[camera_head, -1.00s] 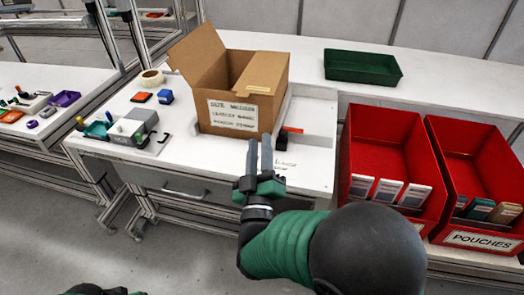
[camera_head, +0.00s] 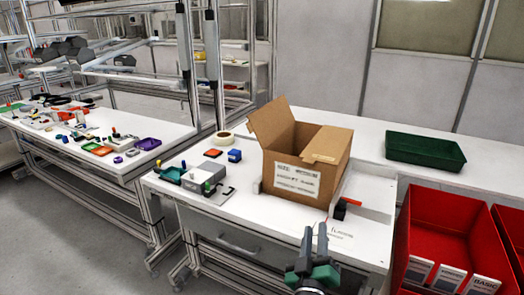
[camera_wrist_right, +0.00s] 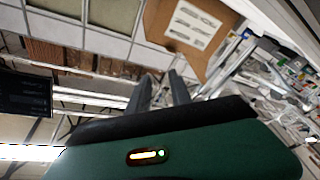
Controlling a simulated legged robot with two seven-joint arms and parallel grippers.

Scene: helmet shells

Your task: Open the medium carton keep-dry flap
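My left gripper is out of view.
Red bins (camera_head: 440,225) stand to the right, a green tray (camera_head: 425,150) behind. A small black-and-red item (camera_head: 342,207) lies right of the carton.

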